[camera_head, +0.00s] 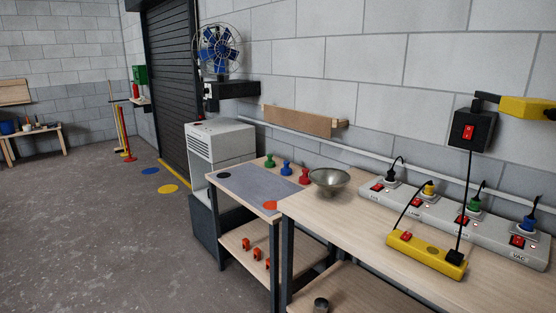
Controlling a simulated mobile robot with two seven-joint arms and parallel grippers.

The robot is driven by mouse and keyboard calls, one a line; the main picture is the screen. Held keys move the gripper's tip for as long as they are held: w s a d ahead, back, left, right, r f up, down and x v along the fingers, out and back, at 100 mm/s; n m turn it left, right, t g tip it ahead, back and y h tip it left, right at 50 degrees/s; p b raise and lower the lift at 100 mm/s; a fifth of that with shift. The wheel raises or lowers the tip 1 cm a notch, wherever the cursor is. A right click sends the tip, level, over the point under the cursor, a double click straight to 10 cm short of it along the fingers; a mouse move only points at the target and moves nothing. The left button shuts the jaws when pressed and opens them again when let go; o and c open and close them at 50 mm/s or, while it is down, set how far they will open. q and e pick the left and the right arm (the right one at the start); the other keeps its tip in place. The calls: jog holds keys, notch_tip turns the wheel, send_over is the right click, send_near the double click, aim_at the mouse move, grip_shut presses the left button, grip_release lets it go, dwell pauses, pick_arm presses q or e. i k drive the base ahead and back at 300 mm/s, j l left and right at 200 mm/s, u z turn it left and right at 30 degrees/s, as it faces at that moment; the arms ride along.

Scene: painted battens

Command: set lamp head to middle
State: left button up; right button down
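I cannot clearly make out a lamp head. A yellow block-shaped part (527,108) on a short dark mount juts from the wall at the upper right edge; its right end is cut off, and I cannot tell whether it belongs to a lamp. Below and left of it, a black box with a red switch (469,132) is on the wall, with a cord running down to a yellow power strip (426,254) on the workbench. Neither my left nor my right gripper is in view.
A long grey socket strip (400,201) with coloured plugs lies along the back of the workbench (345,228). A metal bowl (329,182) stands at the bench's left end. Red, blue and green pieces stand on the lower table (232,197). The floor at left is mostly clear.

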aim_at(522, 108)
jog(key=z, duration=1.45)
